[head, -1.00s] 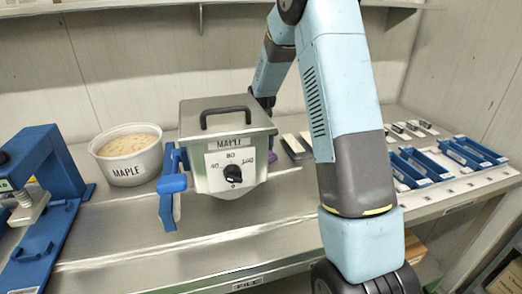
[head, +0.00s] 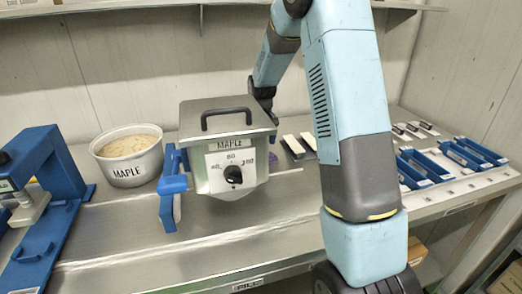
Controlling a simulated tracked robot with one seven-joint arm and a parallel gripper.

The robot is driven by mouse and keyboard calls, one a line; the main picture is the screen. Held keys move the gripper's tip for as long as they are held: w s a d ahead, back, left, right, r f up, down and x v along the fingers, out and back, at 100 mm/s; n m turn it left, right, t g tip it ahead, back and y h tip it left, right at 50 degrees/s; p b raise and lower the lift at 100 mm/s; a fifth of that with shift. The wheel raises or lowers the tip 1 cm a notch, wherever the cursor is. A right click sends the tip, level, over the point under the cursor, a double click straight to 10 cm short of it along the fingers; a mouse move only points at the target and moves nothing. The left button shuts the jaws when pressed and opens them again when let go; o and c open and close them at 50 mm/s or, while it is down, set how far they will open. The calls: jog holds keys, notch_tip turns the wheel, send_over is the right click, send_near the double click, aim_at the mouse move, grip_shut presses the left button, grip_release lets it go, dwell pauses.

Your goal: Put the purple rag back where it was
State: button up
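A small piece of the purple rag (head: 255,158) shows at the right edge of the kettle, low near the bench top. The rest of it is hidden behind the kettle. The grey metal kettle (head: 216,121) is labelled MAPLE and has a black lid handle and a black dial. My gripper (head: 269,117) is dark and reaches down behind the kettle's right rear corner, above the purple patch. Its fingertips are mostly hidden, so I cannot tell whether it is open or holds the rag.
A white MAPLE tub (head: 128,172) stands left of the kettle, with a blue press (head: 50,175) farther left. A blue bracket (head: 169,190) sits beside the kettle. Dark-and-white bars (head: 293,145) and blue trays (head: 425,166) lie right. The bench front (head: 200,245) is clear.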

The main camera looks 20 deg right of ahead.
jog(key=s+r+m+t, duration=0.1)
jog(key=s+r, duration=0.3)
jog(key=r, duration=0.4)
jog(key=s+r, duration=0.4)
jog(key=r, duration=0.5)
jog(key=s+r+m+t, duration=0.1)
jog(key=s+r+t, duration=0.1)
jog(key=s, duration=1.2)
jog(key=s+r+m+t, duration=0.2)
jog(key=s+r, duration=0.1)
jog(key=s, duration=1.2)
jog(key=shift+a+r+m+t, duration=0.15)
jog(key=shift+r+m+t, duration=0.1)
jog(key=shift+m+t, duration=0.05)
